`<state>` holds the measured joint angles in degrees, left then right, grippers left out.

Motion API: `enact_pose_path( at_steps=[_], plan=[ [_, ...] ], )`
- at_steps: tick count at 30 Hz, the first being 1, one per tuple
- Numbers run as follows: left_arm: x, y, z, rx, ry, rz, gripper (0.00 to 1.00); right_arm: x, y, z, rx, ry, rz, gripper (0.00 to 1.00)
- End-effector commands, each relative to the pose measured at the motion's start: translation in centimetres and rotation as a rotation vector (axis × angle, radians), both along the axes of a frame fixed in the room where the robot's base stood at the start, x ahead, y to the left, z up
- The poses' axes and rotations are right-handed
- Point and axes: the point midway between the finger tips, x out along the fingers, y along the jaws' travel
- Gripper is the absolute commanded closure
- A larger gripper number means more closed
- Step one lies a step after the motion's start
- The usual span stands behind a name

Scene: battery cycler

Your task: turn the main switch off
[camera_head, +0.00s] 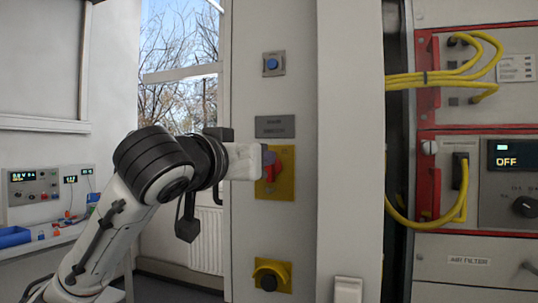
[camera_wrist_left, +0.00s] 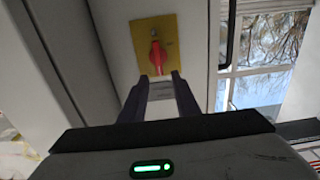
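The main switch is a red handle (camera_head: 269,174) on a yellow plate (camera_head: 287,185) on the front of the pale cabinet. In the left wrist view the red handle (camera_wrist_left: 157,55) stands lengthwise in the picture on its yellow plate (camera_wrist_left: 142,32). My left gripper (camera_head: 264,161) reaches in from the left and is at the plate, partly covering the handle in the head view. In the wrist view my left gripper (camera_wrist_left: 161,76) is open, its dark fingertips apart. The handle's near end shows between the tips, with a gap on each side. My right gripper is not seen.
A blue button (camera_head: 272,64) and a dark label plate (camera_head: 275,126) are above the switch. At right are yellow cables (camera_head: 430,78) and a display (camera_head: 511,155) reading OFF. A bench with instruments (camera_head: 34,187) is at left.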

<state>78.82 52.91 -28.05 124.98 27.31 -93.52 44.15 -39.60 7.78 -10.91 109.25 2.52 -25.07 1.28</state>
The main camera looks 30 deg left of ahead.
Motion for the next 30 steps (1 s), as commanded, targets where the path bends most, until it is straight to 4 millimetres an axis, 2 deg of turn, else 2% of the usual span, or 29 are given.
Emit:
enact_pose_path(
  at_steps=[3,9,14,21,22,27,30],
  plan=[
    [2.3,0.6,0.1,0.000,0.005,0.002,0.71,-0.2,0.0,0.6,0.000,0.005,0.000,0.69],
    [5.0,1.2,0.1,-0.001,0.003,0.001,0.71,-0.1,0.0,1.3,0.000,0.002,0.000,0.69],
    [5.9,1.4,0.0,0.001,0.001,0.000,0.71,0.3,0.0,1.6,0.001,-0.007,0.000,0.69],
    [6.0,1.4,-0.1,0.001,0.001,0.000,0.71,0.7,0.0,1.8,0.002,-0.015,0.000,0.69],
    [6.0,1.4,-0.1,0.001,0.001,0.000,0.73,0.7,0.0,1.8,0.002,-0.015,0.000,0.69],
    [6.0,1.4,-0.1,0.001,0.001,0.000,1.00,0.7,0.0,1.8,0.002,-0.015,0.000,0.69],
    [6.0,1.4,-0.1,0.001,0.001,0.000,1.00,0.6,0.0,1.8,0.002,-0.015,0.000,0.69]
  ],
)
